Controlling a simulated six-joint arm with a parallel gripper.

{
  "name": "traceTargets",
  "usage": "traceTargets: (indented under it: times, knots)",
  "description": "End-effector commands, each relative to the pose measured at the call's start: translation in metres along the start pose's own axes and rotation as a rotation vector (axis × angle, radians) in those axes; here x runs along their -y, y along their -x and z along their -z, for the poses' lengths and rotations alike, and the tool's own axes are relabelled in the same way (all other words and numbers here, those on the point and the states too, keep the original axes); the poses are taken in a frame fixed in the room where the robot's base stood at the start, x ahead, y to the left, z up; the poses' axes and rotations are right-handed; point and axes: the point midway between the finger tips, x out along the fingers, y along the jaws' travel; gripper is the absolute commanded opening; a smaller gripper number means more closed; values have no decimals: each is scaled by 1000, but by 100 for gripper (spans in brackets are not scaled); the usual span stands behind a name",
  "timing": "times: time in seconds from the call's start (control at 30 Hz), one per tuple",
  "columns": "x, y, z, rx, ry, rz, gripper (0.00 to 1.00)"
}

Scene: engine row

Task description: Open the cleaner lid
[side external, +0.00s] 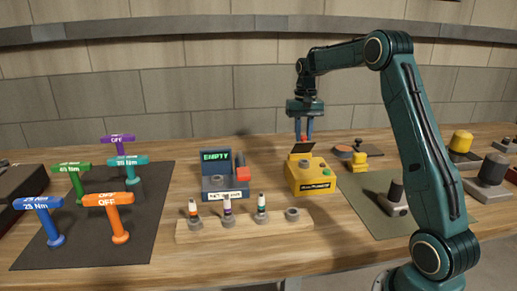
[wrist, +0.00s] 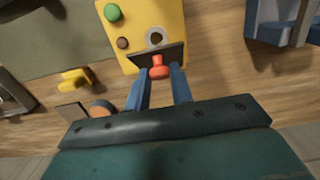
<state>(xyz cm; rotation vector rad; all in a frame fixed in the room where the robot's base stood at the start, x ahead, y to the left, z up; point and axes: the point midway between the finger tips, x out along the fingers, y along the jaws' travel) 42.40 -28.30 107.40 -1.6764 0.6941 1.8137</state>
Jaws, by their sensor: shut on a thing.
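The cleaner is a yellow box (side external: 311,178) near the middle of the bench. It also shows in the wrist view (wrist: 172,18), with a green button, a brown button and a grey ring-shaped port on top. Its dark lid (wrist: 161,56) stands raised at a steep tilt beside the port. My gripper (wrist: 159,82) is shut on the lid's red knob (wrist: 159,71), with one blue finger on each side. In the side view my gripper (side external: 303,140) is right above the box, at the raised dark lid (side external: 302,148).
A blue station (side external: 214,182) with a screen reading EMPTY stands left of the cleaner. A wooden rack (side external: 240,228) with several small bottles lies in front. A dark mat (side external: 90,240) with several coloured torque tools is at left. A yellow piece (side external: 359,161) stands close right.

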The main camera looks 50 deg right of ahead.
Motion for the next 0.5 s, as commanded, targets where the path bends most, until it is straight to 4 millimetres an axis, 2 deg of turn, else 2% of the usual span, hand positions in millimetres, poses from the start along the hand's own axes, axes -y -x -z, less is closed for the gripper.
traceTargets:
  times: [0.5]
  knots:
    - [1, 2, 5, 53, 7, -4, 0]
